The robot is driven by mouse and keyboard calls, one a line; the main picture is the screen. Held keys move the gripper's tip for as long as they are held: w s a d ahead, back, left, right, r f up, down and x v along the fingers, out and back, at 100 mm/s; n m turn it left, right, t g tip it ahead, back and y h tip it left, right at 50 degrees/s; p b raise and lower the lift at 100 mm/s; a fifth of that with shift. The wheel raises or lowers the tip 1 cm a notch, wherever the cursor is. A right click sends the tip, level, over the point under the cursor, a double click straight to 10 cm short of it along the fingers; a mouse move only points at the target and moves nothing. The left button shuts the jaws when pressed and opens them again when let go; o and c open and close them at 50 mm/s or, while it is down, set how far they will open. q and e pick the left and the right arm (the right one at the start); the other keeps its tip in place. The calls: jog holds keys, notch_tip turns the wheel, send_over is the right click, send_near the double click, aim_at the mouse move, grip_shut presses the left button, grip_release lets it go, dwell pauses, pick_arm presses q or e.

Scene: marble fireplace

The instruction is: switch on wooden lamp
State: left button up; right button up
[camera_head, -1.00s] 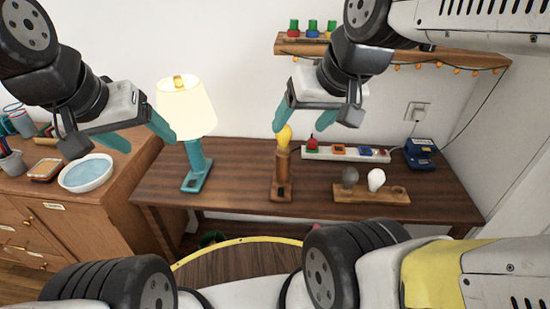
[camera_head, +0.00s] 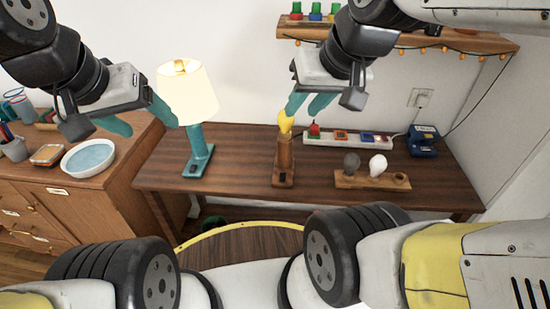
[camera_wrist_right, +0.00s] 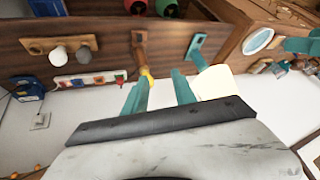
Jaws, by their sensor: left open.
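The wooden lamp (camera_head: 283,162) is a brown post on a small base, upright on the table, with a yellow bulb (camera_head: 285,124) at its top. A dark switch (camera_head: 282,179) sits on its base. In the right wrist view the lamp post (camera_wrist_right: 140,48) points toward my fingers. My right gripper (camera_head: 304,105) is open and empty; its left finger is close to the bulb's top and overlaps it in view, so contact cannot be told. It also shows in the right wrist view (camera_wrist_right: 158,86). My left gripper (camera_head: 145,120) is open and empty, left of the teal lamp's shade.
A lit teal lamp (camera_head: 196,155) with a cream shade stands left. A wooden holder (camera_head: 350,181) with a grey and a white bulb is to the right. A power strip (camera_head: 347,139) and blue device (camera_head: 422,140) lie behind. The table's (camera_head: 235,170) middle is clear.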

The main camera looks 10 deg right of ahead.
grip_shut()
dwell(1.4)
